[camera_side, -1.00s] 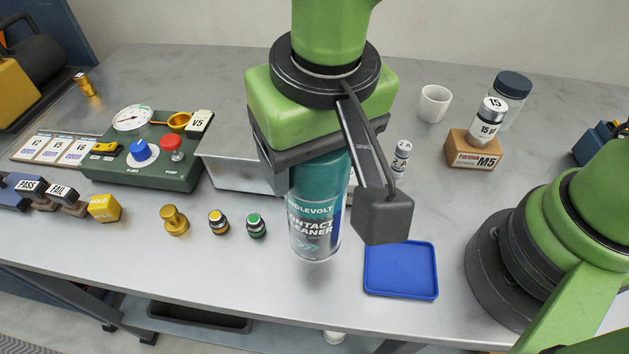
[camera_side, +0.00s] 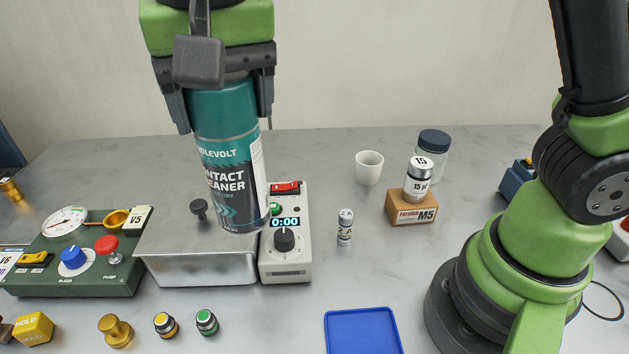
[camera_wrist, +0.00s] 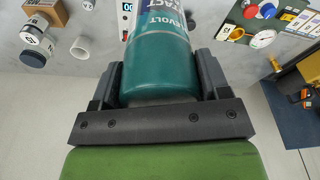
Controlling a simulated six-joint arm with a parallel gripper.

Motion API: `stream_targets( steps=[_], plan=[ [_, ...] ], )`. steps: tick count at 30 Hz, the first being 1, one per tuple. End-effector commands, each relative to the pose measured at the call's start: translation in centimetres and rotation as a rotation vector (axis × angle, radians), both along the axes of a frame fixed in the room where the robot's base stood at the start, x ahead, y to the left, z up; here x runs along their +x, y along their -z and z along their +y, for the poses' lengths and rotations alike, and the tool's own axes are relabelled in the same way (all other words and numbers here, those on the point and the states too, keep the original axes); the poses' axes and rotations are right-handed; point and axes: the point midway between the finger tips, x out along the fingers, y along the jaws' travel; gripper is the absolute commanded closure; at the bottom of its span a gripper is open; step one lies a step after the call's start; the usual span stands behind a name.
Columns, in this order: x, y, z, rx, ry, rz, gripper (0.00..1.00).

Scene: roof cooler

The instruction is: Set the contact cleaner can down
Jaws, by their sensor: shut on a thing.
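The contact cleaner can (camera_side: 229,160) is teal and dark with a white label, nearly upright with a slight tilt. My gripper (camera_side: 225,100) is shut on its upper part, one finger on each side. In the side view the can hangs in front of the metal lidded box and the timer unit, hiding part of both. Its base appears clear of the table. In the wrist view the can (camera_wrist: 162,60) fills the space between my gripper's fingers (camera_wrist: 155,85). The blue tray (camera_side: 362,330) lies empty on the table at the front.
The metal box (camera_side: 190,262) and timer unit (camera_side: 287,262) stand below the can. The green panel (camera_side: 90,275) is left. A small vial (camera_side: 345,228), white cup (camera_side: 369,168) and wooden block (camera_side: 412,208) stand right. Bare table lies between the timer unit and tray.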

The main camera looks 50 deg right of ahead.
Motion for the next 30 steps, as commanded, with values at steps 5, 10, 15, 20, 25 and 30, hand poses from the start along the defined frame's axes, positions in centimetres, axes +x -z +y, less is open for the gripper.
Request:
stream_targets(
  steps=[5, 10, 15, 20, 25, 30],
  plan=[
    [6.1, -0.1, -6.9, -0.002, 0.241, -0.002, 0.80],
    [9.8, 0.1, -14.8, 0.000, 0.462, 0.000, 0.80],
    [11.1, 0.3, -20.7, 0.005, 0.610, -0.002, 0.80],
    [11.3, 0.4, -24.5, 0.008, 0.703, -0.003, 0.80],
    [11.2, 1.2, -26.7, 0.008, 0.754, 0.001, 0.80],
    [11.2, 2.8, -26.6, 0.009, 0.752, 0.000, 0.80]
  ],
)
